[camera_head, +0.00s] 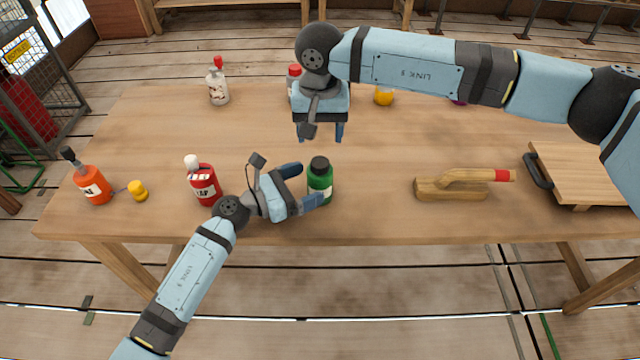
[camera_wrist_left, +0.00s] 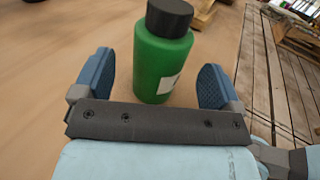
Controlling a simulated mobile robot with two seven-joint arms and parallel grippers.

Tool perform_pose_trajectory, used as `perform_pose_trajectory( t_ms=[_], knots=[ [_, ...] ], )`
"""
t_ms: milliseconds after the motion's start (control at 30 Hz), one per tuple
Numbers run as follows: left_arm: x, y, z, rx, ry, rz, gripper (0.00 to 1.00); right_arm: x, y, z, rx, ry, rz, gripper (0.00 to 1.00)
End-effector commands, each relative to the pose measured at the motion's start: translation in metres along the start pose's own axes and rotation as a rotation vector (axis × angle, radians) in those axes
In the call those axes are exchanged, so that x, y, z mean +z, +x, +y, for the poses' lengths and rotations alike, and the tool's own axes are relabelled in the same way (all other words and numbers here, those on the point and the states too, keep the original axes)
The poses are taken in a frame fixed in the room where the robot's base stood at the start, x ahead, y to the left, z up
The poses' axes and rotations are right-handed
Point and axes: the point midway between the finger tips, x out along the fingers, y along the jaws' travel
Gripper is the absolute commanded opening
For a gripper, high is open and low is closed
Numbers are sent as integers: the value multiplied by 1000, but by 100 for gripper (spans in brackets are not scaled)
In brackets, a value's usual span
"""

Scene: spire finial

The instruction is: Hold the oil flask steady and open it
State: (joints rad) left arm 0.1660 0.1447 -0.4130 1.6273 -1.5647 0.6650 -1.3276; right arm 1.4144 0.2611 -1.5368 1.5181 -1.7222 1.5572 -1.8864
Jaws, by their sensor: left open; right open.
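The oil flask appears to be the green bottle (camera_head: 319,183) with a black cap (camera_head: 320,164) and a pale label, standing upright near the table's front edge. The cap is on it. In the left wrist view the green bottle (camera_wrist_left: 162,65) stands between the two blue fingers, with gaps on both sides. My left gripper (camera_head: 306,184) is open around the bottle from its left side. My right gripper (camera_head: 322,133) is open and empty, pointing down above the table behind the bottle.
A red bottle (camera_head: 204,186) with a white top stands left of my left gripper. An orange bottle (camera_head: 91,185) and yellow object (camera_head: 138,190) are farther left. A wooden plane-like tool (camera_head: 460,186) and a board (camera_head: 580,170) lie right. White bottle (camera_head: 217,86) stands at the back.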

Motion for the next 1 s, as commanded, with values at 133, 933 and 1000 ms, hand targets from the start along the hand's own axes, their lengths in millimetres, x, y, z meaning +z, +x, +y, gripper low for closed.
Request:
perform_pose_trajectory(
  t_ms=[133,933,1000],
  knots=[
    [1,24,0,0,-2,-2,91,0,0,0,-1,0,0,61],
    [0,41,0,0,-1,0,26,0,0,0,-1,0,-1,61],
    [0,41,0,0,-1,0,10,0,0,0,-1,1,-1,61]
  ],
)
